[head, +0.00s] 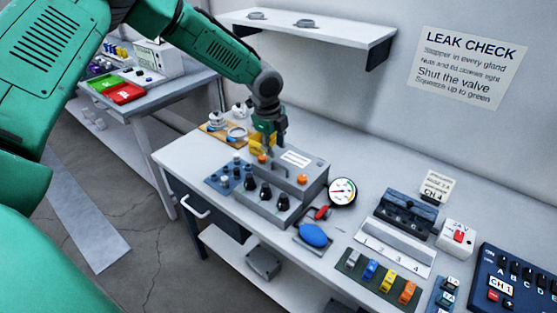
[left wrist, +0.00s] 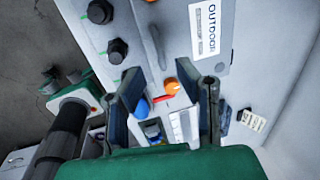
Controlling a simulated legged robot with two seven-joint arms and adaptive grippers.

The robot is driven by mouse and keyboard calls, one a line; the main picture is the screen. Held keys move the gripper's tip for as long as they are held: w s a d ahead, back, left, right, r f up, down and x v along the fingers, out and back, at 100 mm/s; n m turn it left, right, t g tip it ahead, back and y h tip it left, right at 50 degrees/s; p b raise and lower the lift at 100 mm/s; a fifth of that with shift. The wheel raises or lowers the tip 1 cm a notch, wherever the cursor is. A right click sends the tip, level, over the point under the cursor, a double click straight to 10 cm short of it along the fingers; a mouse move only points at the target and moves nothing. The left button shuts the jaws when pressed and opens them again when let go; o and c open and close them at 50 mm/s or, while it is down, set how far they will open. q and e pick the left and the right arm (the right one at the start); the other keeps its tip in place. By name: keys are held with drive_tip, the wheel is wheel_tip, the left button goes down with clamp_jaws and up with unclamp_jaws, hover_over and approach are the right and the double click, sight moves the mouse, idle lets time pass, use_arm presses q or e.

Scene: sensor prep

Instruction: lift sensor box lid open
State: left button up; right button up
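The grey sensor box (head: 309,183) stands on the bench with its lid (head: 314,162) down. The lid carries a white label, a grey bar handle and orange knobs; black glands line the front. My left gripper (head: 272,152) points down over the box's left end. In the left wrist view my left gripper (left wrist: 160,70) has its fingers apart with nothing held. Whether it touches the lid is unclear. My right gripper is out of view.
A blue gland tray (head: 222,181) lies left of the box. A gauge (head: 342,192) and blue squeeze bulb (head: 313,234) are to its right. A dark terminal block (head: 408,208) stands farther right. A wall shelf (head: 330,28) hangs above the bench.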

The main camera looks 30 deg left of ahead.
sight(278, 164)
use_arm(q)
drive_tip(key=f, duration=0.3)
drive_tip(key=w+f, duration=0.1)
drive_tip(key=f, duration=0.1)
drive_tip(key=shift+a, duration=0.1)
drive_tip(key=shift+w+d+f, duration=0.1)
drive_tip(key=shift+d+f, duration=0.1)
drive_tip(key=shift+f, duration=0.45)
drive_tip(key=shift+c, duration=0.4)
clamp_jaws()
